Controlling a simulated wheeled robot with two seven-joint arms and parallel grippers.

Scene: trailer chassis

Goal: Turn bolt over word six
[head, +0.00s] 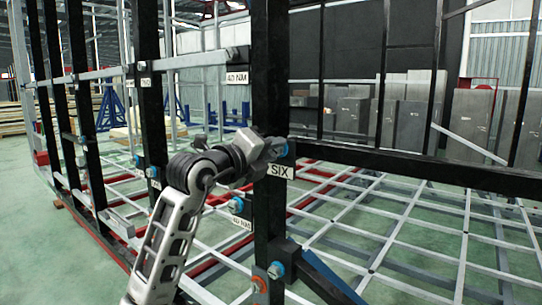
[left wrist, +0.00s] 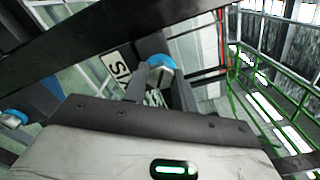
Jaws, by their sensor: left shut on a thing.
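The white SIX label (head: 281,171) is on a black upright post, and a blue-collared bolt (head: 281,148) sits just above it. My left gripper (head: 266,150) reaches in from the left and is shut on this bolt, partly hiding it. In the left wrist view, the bolt (left wrist: 161,70) shows its blue collar and metal head at the jaws, beside the tilted SIX label (left wrist: 117,66). My right gripper is in neither view.
Another blue-collared bolt (head: 237,205) is lower left, above a 40 NM label (head: 241,222). A blue bolt (head: 276,270) and an orange-collared bolt (head: 259,284) are lower on the post. A black rail (head: 400,166) runs right; grey lattice bars (head: 400,231) lie low behind.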

